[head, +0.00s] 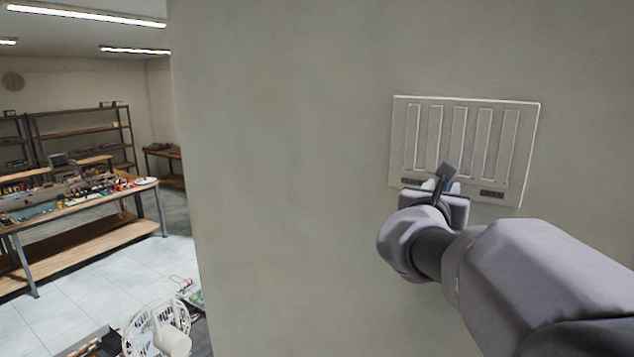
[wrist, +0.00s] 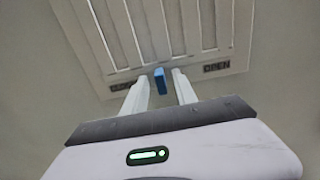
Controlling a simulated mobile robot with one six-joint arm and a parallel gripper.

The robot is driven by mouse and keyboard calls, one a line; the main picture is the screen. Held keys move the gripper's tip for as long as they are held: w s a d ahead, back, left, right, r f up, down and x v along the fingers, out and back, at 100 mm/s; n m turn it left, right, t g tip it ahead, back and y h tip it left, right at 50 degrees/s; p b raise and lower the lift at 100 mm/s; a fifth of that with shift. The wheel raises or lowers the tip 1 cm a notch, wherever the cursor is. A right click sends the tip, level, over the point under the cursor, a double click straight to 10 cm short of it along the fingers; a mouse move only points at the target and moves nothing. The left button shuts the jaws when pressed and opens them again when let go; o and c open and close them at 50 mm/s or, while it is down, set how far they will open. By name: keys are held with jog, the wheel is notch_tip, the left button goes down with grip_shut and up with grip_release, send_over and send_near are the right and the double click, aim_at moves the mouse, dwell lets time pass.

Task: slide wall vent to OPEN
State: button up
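A pale wall vent (head: 397,140) with vertical slats is set in the wall. It also fills the top of the wrist view (wrist: 243,45). A small blue slider knob (wrist: 160,80) stands out at its lower edge, between a partly hidden left label (wrist: 122,86) and a right label reading OPEN (wrist: 217,67). The knob is nearer the left label. My gripper (wrist: 160,89) is open, with one white finger on each side of the knob and visible gaps to both. In the head view my gripper (head: 441,184) covers part of the vent's lower edge.
Bare wall (head: 290,180) surrounds the vent. A workbench (head: 85,245) with many small items and metal shelves (head: 80,130) stand in the room at far left. A white wire-like object (head: 150,325) is low, left of the wall. Tiled floor is clear beside the bench.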

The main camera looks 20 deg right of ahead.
jog(key=shift+s, duration=0.15)
grip_shut()
